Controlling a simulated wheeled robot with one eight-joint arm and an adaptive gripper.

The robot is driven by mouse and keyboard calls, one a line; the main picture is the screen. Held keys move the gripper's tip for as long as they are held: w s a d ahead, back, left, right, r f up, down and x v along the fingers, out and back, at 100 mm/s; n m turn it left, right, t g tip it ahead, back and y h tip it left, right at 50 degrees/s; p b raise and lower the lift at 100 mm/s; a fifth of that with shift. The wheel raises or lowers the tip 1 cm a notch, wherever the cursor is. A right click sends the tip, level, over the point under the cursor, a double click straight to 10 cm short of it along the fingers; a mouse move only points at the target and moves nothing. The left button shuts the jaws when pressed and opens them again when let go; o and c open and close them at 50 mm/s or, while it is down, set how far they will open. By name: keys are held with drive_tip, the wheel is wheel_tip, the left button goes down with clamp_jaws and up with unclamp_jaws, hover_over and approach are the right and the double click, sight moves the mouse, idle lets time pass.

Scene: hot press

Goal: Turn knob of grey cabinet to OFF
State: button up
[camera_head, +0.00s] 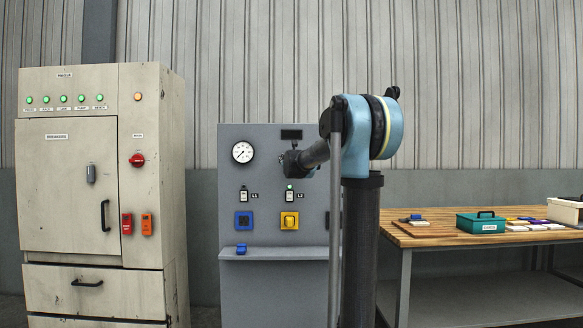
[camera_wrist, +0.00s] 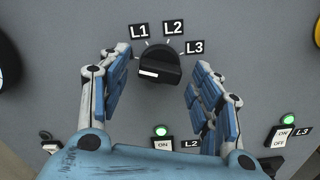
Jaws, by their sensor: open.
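The grey cabinet (camera_head: 273,300) is an upright panel left of my arm in the head view. Its black knob (camera_wrist: 165,68) is in the upper middle of the wrist view, with labels L1, L2 and L3 around its top. A white mark on the knob is at its lower left; I see no OFF label. My gripper (camera_wrist: 158,76) is open, with one blue-padded finger on each side of the knob; I cannot tell whether either touches it. In the head view my gripper (camera_head: 291,163) is at the panel's upper part and hides the knob.
Below the knob are switches with green lamps (camera_wrist: 160,131). The panel also has a gauge (camera_head: 242,152), blue (camera_head: 243,221) and yellow (camera_head: 289,221) sockets and a ledge (camera_head: 265,254). A beige cabinet (camera_head: 70,190) stands left, a wooden workbench (camera_head: 440,241) right.

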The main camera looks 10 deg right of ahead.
drive_tip(key=s+a, duration=0.1)
drive_tip(key=s, duration=1)
drive_tip(key=shift+s, duration=0.35)
drive_tip(key=s+d+f+m+g+h, duration=0.1)
drive_tip(key=s+d+f+m+g, duration=0.2)
drive_tip(key=s+d+f+m, duration=0.35)
drive_tip(key=s+d+f+m+g+h, duration=0.2)
drive_tip(key=s+d+f+m+g, duration=0.1)
drive_tip(key=s+f+m, duration=0.5)
drive_tip(key=s+d+f+m+g+h, duration=0.15)
drive_tip(key=s+d+f+m, duration=0.3)
drive_tip(key=s+f, duration=0.45)
drive_tip(key=s+a+f+m+g+y, duration=0.2)
drive_tip(key=s+a+f+m, duration=0.1)
drive_tip(key=s+f, duration=0.4)
drive_tip(key=s+a+f+m+g+y, duration=0.2)
drive_tip(key=s+f+m, duration=0.3)
drive_tip(key=s+f, duration=0.3)
drive_tip(key=s+a+f+m+g+y, duration=0.2)
drive_tip(key=s+a+f+m+g, duration=0.1)
drive_tip(key=s+f, duration=0.5)
drive_tip(key=shift+s+a+f+m+g, duration=0.25)
drive_tip(key=shift+s+a+m+g, duration=0.15)
drive_tip(key=shift+s+a+g, duration=0.35)
drive_tip(key=shift+w, duration=0.15)
